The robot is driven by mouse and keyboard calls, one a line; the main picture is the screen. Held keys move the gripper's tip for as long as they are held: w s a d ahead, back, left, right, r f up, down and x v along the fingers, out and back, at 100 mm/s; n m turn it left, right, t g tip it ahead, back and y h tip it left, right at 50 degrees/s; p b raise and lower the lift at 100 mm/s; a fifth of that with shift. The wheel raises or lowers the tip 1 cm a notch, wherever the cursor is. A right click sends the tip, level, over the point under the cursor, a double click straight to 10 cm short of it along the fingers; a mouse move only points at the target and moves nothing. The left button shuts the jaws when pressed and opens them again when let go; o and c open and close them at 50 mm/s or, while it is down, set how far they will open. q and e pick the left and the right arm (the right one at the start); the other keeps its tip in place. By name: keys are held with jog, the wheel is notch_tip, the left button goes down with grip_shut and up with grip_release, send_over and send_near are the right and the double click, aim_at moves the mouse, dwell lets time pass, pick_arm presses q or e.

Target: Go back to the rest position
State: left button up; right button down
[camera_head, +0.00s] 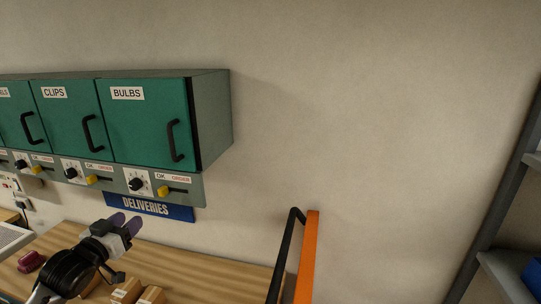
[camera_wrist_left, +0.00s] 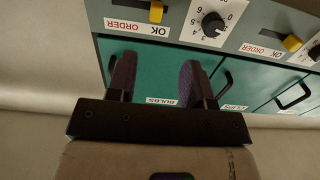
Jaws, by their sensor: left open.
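My left gripper (camera_head: 126,222) is in the lower left of the head view, above the wooden bench and in front of the blue DELIVERIES sign. Its two purple-grey fingers are apart with nothing visible between them. In the left wrist view the gripper (camera_wrist_left: 155,80) also shows open, with the green BULBS cabinet door (camera_wrist_left: 150,65) beyond the fingers. The BULBS door (camera_head: 145,120) is shut in the head view. My right gripper is in neither view.
Green CLIPS door (camera_head: 70,115) is left of BULBS. Below are dials (camera_head: 136,184) and yellow ORDER/OK switches (camera_head: 163,191). The wooden bench (camera_head: 200,265) holds small cardboard boxes (camera_head: 126,290) and a dark red object (camera_head: 31,261). An orange-edged frame (camera_head: 307,258) and shelving (camera_head: 505,275) stand right.

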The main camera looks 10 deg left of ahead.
pick_arm(q)
jog(key=s+d+f+g+p, duration=0.3)
jog(key=s+d+f, duration=0.5)
jog(key=s, duration=0.5)
jog(key=s+d+f+m+g+p, duration=0.1)
jog(key=s+d+f+g+p, duration=0.3)
jog(key=s, duration=0.9)
jog(key=s+d+f+g+p, duration=0.3)
jog(key=s+d+f+g, duration=0.4)
jog(key=s+d+f, duration=0.4)
jog(key=shift+s+d+f+m+p, duration=0.35)
jog(key=shift+s+d+f+m, duration=0.05)
jog(key=shift+s+d, duration=0.7)
